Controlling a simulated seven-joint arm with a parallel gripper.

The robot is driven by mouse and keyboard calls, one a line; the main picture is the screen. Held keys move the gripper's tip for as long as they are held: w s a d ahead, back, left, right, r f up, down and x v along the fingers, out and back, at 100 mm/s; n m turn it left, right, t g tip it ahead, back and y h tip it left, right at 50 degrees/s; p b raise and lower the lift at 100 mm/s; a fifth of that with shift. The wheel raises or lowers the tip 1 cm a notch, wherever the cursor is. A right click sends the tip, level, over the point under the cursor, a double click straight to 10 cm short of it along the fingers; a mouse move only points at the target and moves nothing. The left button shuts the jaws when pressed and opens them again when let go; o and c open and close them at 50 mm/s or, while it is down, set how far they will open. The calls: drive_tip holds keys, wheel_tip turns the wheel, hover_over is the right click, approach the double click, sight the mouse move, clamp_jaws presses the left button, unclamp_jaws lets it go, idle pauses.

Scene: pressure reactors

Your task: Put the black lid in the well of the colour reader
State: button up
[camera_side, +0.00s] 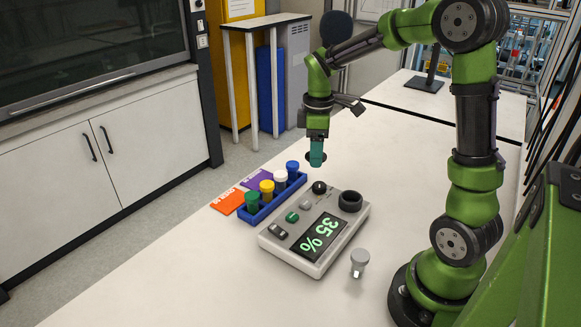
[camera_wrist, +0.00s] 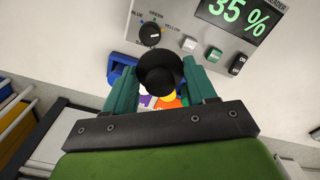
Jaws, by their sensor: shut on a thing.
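My gripper (camera_side: 317,160) has teal fingers and is shut on the black lid (camera_wrist: 160,75), a round black piece with a wider disc, held between the fingertips in the wrist view. In the side view the lid (camera_side: 309,156) is mostly hidden by the fingers. They hang above the table, behind the colour reader (camera_side: 300,252). The reader is a grey box with a green "35 %" display, and it also shows in the wrist view (camera_wrist: 184,22). Its well (camera_side: 350,201) is a raised black ring at the back right corner and is out of the wrist view.
A blue rack (camera_side: 271,209) with several capped vials stands left of the reader, beside orange (camera_side: 228,202) and purple (camera_side: 258,179) cards. A grey-capped clear vial (camera_side: 359,262) stands right of the reader. The black dial (camera_side: 319,187) sits near the well. The table behind is clear.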

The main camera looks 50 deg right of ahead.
drive_tip(key=shift+s+d+f+n, duration=0.4)
drive_tip(key=shift+s+f, duration=0.65)
drive_tip(key=shift+s, duration=0.55)
drive_tip(key=shift+s+d+f+n, duration=0.25)
drive_tip(key=shift+s+f+n, duration=0.3)
drive_tip(key=shift+s+f, duration=0.8)
drive_tip(key=shift+s+d+f+n, duration=0.4)
drive_tip(key=shift+s+f, duration=0.35)
drive_tip(key=shift+s, duration=1.1)
drive_tip(key=shift+a+f, duration=0.1)
drive_tip(key=shift+f, duration=0.8)
drive_tip(key=o, duration=1.4)
wheel_tip(320, 180, up, 7)
drive_tip(key=shift+f, duration=0.1)
